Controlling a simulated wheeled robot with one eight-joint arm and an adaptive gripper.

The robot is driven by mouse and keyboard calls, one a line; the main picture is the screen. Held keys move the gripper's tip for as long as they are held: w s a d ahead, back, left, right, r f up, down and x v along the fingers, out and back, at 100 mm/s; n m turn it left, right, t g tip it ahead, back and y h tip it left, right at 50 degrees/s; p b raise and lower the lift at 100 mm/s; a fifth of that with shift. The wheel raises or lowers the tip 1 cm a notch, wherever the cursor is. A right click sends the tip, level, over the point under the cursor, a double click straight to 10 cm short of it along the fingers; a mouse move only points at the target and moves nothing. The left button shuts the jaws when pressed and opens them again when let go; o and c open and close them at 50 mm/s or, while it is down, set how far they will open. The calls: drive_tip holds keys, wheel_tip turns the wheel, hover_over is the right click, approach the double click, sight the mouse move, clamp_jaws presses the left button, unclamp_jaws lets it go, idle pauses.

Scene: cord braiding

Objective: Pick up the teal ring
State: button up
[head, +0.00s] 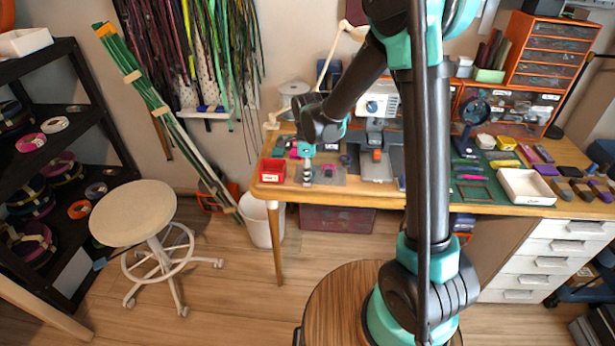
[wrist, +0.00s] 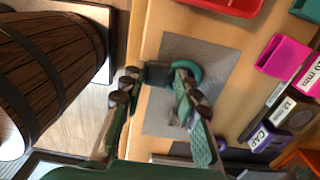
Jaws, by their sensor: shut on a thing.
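The teal ring (wrist: 187,67) shows in the wrist view as a curved teal band at my fingertips, over a grey mat (wrist: 213,66). My gripper (wrist: 160,84) is shut on it, with a finger on either side of a dark, shaded part between the tips. One finger hides some of the ring. I cannot tell whether the ring touches the mat. In the head view my gripper (head: 307,177) points down at the left end of the workbench (head: 400,196), and the ring cannot be made out there.
A red bin (head: 271,170) stands left of my gripper. In the wrist view a pink box (wrist: 282,56) and a purple box labelled CAP (wrist: 268,138) sit beyond the mat. A white tray (head: 526,198) is far right.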

wheel_tip(320, 180, up, 20)
drive_tip(key=shift+f, duration=0.2)
